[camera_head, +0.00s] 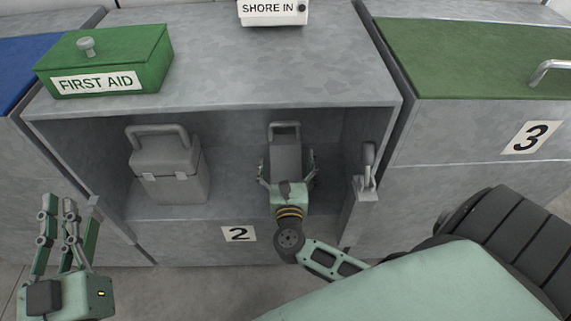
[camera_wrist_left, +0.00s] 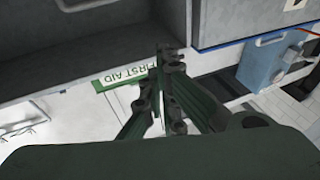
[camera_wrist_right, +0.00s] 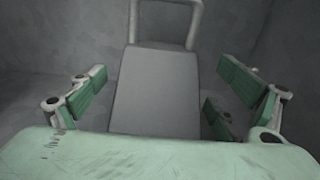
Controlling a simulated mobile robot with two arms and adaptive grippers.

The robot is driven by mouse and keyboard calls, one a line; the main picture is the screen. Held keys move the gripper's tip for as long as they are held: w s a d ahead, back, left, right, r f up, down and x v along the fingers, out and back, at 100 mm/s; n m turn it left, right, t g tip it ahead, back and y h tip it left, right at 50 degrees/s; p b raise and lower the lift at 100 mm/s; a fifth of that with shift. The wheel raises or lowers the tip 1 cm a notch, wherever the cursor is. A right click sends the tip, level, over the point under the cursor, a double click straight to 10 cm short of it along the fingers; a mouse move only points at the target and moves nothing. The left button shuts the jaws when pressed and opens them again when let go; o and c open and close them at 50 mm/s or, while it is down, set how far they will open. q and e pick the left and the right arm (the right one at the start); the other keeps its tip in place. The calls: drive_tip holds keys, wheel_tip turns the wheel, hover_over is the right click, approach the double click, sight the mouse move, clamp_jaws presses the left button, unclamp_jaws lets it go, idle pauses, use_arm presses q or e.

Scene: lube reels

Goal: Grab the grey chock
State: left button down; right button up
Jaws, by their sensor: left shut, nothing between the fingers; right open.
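The grey chock (camera_head: 286,157) is a wedge-shaped block with a loop handle on top. It stands inside the open compartment marked 2, right of its middle. My right gripper (camera_head: 287,178) is open inside the compartment, with a finger on each side of the chock. The right wrist view shows the chock's sloping face (camera_wrist_right: 158,92) between the open fingers of the right gripper (camera_wrist_right: 160,95), with a gap on both sides. Its lower end is hidden behind the gripper body. My left gripper (camera_head: 62,208) is shut and empty, outside the cabinet at lower left.
A grey latched box with a handle (camera_head: 168,165) stands left in the same compartment. The compartment's open door (camera_head: 364,197) is at the right. A green first aid box (camera_head: 105,60) and a SHORE IN box (camera_head: 273,12) are on top. A green-topped cabinet marked 3 (camera_head: 480,130) adjoins at right.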

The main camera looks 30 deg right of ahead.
drive_tip(key=shift+x, duration=1.05)
drive_tip(key=shift+c, duration=0.2)
drive_tip(key=shift+a, duration=0.1)
drive_tip(key=c, duration=1.9)
drive_tip(key=shift+r, duration=0.1)
drive_tip(key=shift+c, duration=0.3)
drive_tip(key=shift+r, duration=0.1)
